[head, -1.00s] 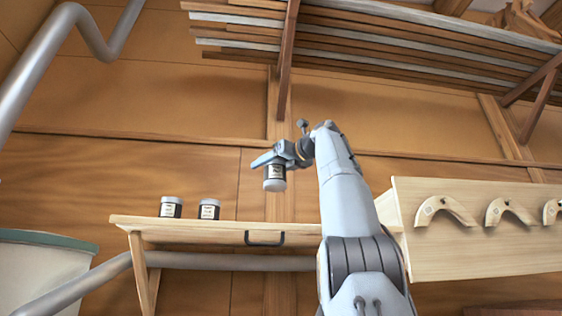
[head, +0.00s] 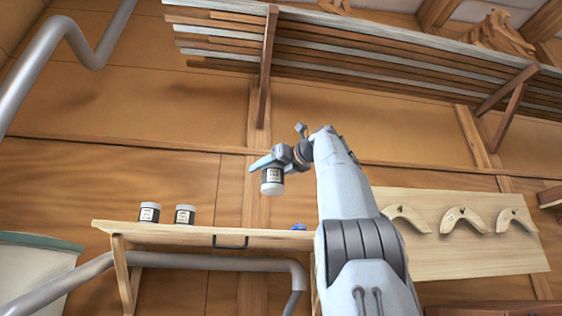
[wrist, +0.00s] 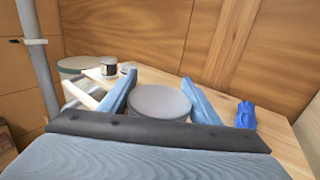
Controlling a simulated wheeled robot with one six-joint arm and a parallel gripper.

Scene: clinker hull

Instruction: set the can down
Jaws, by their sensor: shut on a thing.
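The can (head: 272,181) is a small container with a dark band and a pale label. My gripper (head: 268,163) is shut on it and holds it upright in the air, above the wooden wall table (head: 200,230) and apart from it. In the wrist view the can's round grey lid (wrist: 160,102) sits between the two blue fingers of my gripper (wrist: 160,100). The can's lower part is hidden there. The table top (wrist: 285,145) shows beyond and to the right of it.
Two similar cans (head: 149,212) and (head: 185,215) stand at the table's left end. A blue object (wrist: 246,115) lies on the table at the right. A pale board with curved wooden pieces (head: 455,260) is on the right. A bin (head: 30,275) stands at lower left. The table's middle looks clear.

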